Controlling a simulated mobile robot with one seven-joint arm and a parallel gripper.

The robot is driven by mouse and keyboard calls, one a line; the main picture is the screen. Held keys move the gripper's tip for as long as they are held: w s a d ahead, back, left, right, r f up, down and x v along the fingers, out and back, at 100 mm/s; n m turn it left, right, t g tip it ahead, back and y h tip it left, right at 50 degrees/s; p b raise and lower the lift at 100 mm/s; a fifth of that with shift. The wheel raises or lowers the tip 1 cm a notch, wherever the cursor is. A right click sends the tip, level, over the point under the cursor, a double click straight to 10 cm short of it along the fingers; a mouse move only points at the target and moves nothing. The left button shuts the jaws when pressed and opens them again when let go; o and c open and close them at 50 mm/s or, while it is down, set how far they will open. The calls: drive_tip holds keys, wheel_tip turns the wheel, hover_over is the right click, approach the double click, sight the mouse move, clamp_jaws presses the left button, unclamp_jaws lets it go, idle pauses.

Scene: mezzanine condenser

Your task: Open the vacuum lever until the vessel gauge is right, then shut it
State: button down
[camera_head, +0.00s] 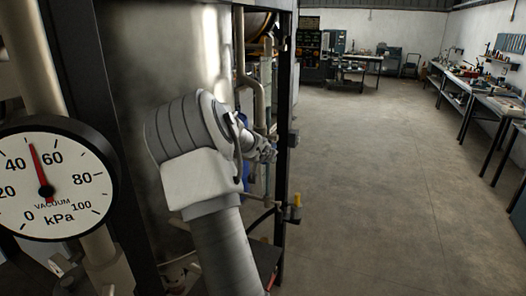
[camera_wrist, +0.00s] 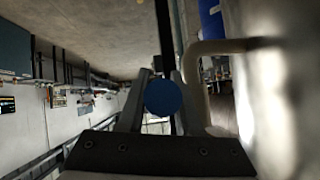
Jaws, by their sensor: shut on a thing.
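The vessel gauge (camera_head: 45,180), a round white dial marked VACUUM kPa, is large at the left of the head view. Its red needle points between 40 and 60, at about 50. My gripper (camera_head: 264,152) reaches in beside the vessel, mostly hidden behind my wrist. In the wrist view my gripper (camera_wrist: 161,78) is shut on a round blue knob (camera_wrist: 162,98), which sits between its two fingers. The knob appears to be the end of the vacuum lever; the rest of the lever is hidden, so its angle cannot be told.
The shiny metal vessel (camera_head: 130,60) stands behind my arm, within a dark frame post (camera_head: 286,100). Pipes (camera_head: 258,90) run close to my gripper. A small yellow-handled fitting (camera_head: 296,201) sticks out from the post. Open floor (camera_head: 370,190) lies to the right, with workbenches (camera_head: 490,100) beyond.

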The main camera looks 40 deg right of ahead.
drive_tip(key=shift+s+a+r+g+y+p, duration=0.1)
drive_tip(key=shift+a+r+g+y+p, duration=0.1)
drive_tip(key=shift+r+y, duration=0.25)
drive_tip(key=shift+a+r+g+y+p, duration=0.1)
drive_tip(key=shift+r+g+y, duration=0.15)
drive_tip(key=shift+y, duration=0.2)
drive_tip(key=shift+r, duration=0.2)
drive_tip(key=c, duration=0.6)
unclamp_jaws()
drive_tip(key=shift+s+a+r, duration=0.1)
drive_tip(key=shift+a+r, duration=0.1)
drive_tip(key=shift+r, duration=0.1)
drive_tip(key=p+v, duration=0.1)
drive_tip(key=v, duration=1.5)
drive_tip(key=shift+s+r+p, duration=0.15)
drive_tip(key=shift+r+p, duration=0.1)
drive_tip(key=shift+p, duration=0.15)
drive_tip(key=shift+a, duration=0.1)
drive_tip(key=shift+f, duration=0.1)
